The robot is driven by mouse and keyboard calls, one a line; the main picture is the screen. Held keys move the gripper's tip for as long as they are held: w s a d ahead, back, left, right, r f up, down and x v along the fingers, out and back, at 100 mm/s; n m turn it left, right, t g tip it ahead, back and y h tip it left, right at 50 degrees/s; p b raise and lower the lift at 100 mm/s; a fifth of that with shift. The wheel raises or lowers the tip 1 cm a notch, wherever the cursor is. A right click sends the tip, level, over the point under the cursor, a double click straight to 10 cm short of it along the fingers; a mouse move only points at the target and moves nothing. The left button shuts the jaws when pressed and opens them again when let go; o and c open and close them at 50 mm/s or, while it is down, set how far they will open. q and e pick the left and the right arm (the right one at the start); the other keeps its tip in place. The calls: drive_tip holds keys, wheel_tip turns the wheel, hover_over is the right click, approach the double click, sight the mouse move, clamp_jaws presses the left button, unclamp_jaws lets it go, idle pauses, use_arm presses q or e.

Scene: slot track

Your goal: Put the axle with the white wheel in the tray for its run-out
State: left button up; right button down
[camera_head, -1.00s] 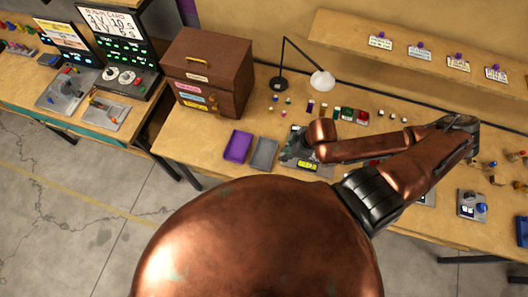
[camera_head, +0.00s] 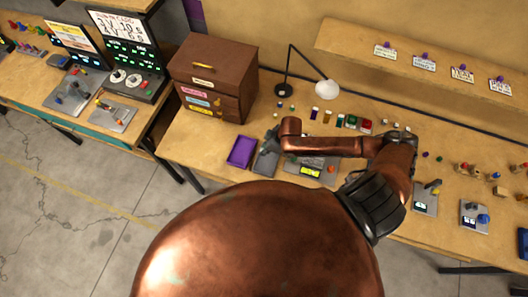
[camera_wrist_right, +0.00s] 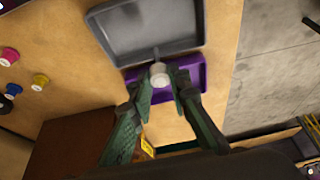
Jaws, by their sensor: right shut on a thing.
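My right gripper (camera_head: 269,143) is over the trays left of centre on the bench; its green fingers also show in the right wrist view (camera_wrist_right: 161,88). They are shut on the axle with the white wheel (camera_wrist_right: 159,74), whose white end faces the camera. A thin grey shaft points from it toward the grey tray (camera_wrist_right: 145,30). The held part appears above the trays, near the edge between the grey tray and the purple tray (camera_wrist_right: 192,72). In the head view the purple tray (camera_head: 241,151) is clear, and the grey tray (camera_head: 262,168) is partly covered by the gripper. My left gripper is not in view.
A brown drawer cabinet (camera_head: 214,75) stands behind the trays, with a lamp (camera_head: 326,89) to its right. Several small coloured parts and grey devices lie along the bench to the right. A wall shelf (camera_head: 430,60) carries cards.

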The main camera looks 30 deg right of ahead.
drive_tip(key=shift+f+p, duration=0.4)
drive_tip(key=shift+f, duration=1.25)
drive_tip(key=c, duration=1.8)
unclamp_jaws()
drive_tip(key=shift+w, duration=0.1)
drive_tip(key=v, duration=1.2)
drive_tip(key=shift+b, duration=0.3)
